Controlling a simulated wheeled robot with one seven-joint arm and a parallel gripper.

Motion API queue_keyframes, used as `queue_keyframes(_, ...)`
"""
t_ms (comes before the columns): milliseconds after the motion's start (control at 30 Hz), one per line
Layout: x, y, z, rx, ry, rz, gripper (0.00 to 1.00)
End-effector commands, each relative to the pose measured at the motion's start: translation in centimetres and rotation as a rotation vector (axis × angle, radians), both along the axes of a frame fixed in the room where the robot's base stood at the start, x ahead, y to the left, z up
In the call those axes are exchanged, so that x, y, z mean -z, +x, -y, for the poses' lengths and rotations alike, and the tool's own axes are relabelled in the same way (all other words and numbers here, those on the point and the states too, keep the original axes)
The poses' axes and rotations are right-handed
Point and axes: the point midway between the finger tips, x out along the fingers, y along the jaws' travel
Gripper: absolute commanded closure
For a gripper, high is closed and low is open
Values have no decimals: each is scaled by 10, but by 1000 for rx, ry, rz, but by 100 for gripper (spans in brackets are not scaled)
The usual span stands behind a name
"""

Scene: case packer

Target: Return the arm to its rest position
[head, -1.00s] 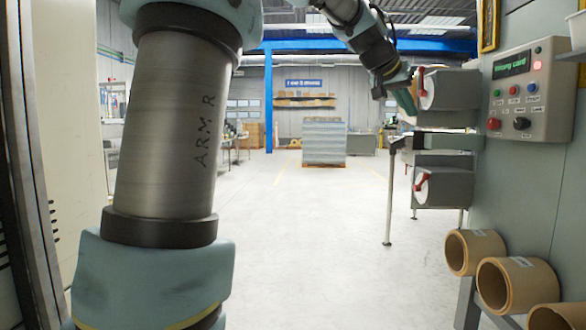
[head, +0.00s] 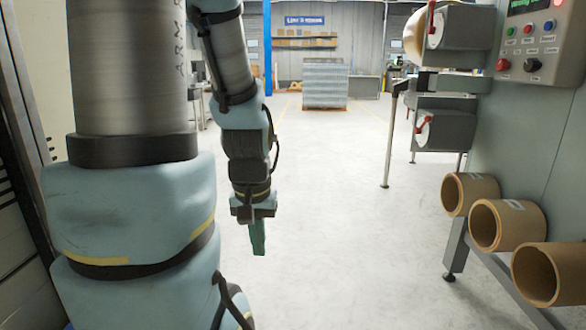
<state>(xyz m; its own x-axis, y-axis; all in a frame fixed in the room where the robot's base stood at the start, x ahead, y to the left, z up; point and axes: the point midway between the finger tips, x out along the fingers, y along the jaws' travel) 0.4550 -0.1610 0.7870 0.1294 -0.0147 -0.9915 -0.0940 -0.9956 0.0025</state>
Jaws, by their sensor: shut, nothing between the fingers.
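My gripper (head: 258,238) hangs at the end of my arm, left of the picture's middle, with its fingers pointing down over the bare floor. The green fingers are together and hold nothing. My upper arm fills the left side of the view, and the forearm comes down just to its right. Nothing touches the gripper.
Several cardboard cores (head: 508,225) lie on a low rack. A pallet stack (head: 325,88) stands far off. The middle floor is clear.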

Motion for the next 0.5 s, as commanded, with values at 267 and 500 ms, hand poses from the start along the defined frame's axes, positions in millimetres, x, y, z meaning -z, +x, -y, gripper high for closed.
queue_keyframes(267, -75, 4, 2, 5, -1, 8, 100)
queue_keyframes(500, -134, 4, 2, 5, -2, 8, 100)
